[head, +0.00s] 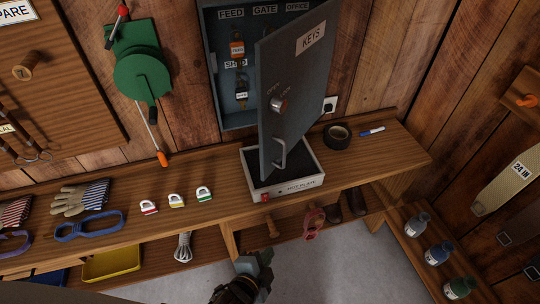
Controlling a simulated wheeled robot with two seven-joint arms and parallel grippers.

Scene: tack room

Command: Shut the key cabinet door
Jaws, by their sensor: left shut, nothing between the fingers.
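The key cabinet (207,70) hangs on the wood wall at the back centre. Its grey door (290,100), labelled KEYS, stands wide open, swung out toward me. A lock knob (279,105) and a bar handle (281,155) are on the door's face. Keys on coloured tags (237,49) hang inside under FEED, GATE, OFFICE and SHOP labels, partly hidden by the door. My left gripper (262,262) is shut and empty, at the bottom centre, in front of the bench and well away from the door. My right gripper is not in view.
Three padlocks (176,201), gloves (82,198), black tape (337,137) and a marker (372,131) lie on the bench. Bottles (438,252) stand at right.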

